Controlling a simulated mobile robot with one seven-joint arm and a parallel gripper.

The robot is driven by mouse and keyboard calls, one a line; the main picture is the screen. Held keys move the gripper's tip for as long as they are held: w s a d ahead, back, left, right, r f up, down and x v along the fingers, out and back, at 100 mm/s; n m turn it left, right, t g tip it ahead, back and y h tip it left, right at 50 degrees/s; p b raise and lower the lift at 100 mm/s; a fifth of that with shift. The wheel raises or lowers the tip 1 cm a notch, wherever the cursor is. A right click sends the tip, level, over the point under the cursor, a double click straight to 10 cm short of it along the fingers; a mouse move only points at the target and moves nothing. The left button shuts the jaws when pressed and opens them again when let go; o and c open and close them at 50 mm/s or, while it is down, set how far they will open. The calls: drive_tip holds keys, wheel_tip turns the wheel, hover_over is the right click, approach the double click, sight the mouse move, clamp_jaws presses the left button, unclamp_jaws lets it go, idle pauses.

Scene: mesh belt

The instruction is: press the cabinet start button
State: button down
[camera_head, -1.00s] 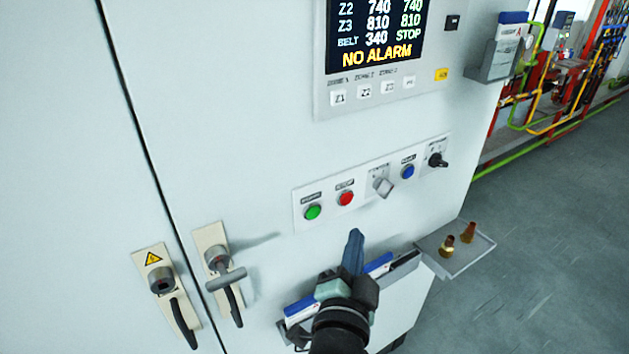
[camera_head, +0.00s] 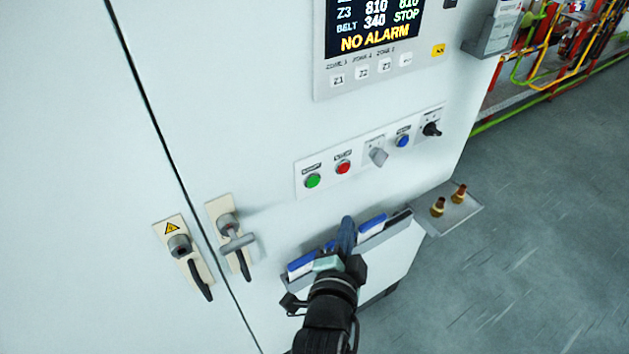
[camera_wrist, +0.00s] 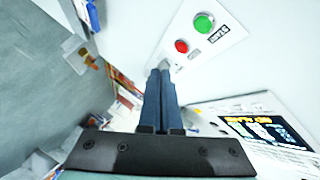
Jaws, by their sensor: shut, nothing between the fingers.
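The green button (camera_head: 312,181) is at the left end of the control strip (camera_head: 376,152) on the pale cabinet front (camera_head: 270,110). The red button (camera_head: 343,167) is just right of it. In the wrist view the green button (camera_wrist: 204,24) is at the top and the red button (camera_wrist: 182,46) is below left of it. My gripper (camera_head: 347,226) is shut and empty, with blue fingers. In the head view it shows below the strip, in front of the document holder. The fingertips (camera_wrist: 160,72) appear apart from both buttons; the exact gap to the panel is unclear.
A grey selector (camera_head: 378,156), a blue button (camera_head: 403,141) and a black switch (camera_head: 432,129) continue the strip. The display (camera_head: 375,28) reads NO ALARM. Door handles (camera_head: 238,245) stick out at left. A small shelf (camera_head: 452,212) holds two brass fittings. Open floor lies right.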

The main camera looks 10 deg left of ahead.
sight(319, 183)
drive_tip(key=w+a+b, duration=0.4)
drive_tip(key=w+a, duration=0.2)
idle(0.3)
drive_tip(key=shift+w+a+b, duration=0.1)
drive_tip(key=shift+b, duration=0.25)
idle(1.7)
drive_tip(key=shift+w+a+b, duration=0.2)
drive_tip(key=shift+a+b, duration=0.05)
drive_tip(key=shift+b, duration=0.05)
drive_tip(key=shift+w+a+b, duration=0.35)
drive_tip(key=shift+b, duration=0.1)
idle(0.7)
idle(0.3)
drive_tip(key=shift+s+d, duration=0.65)
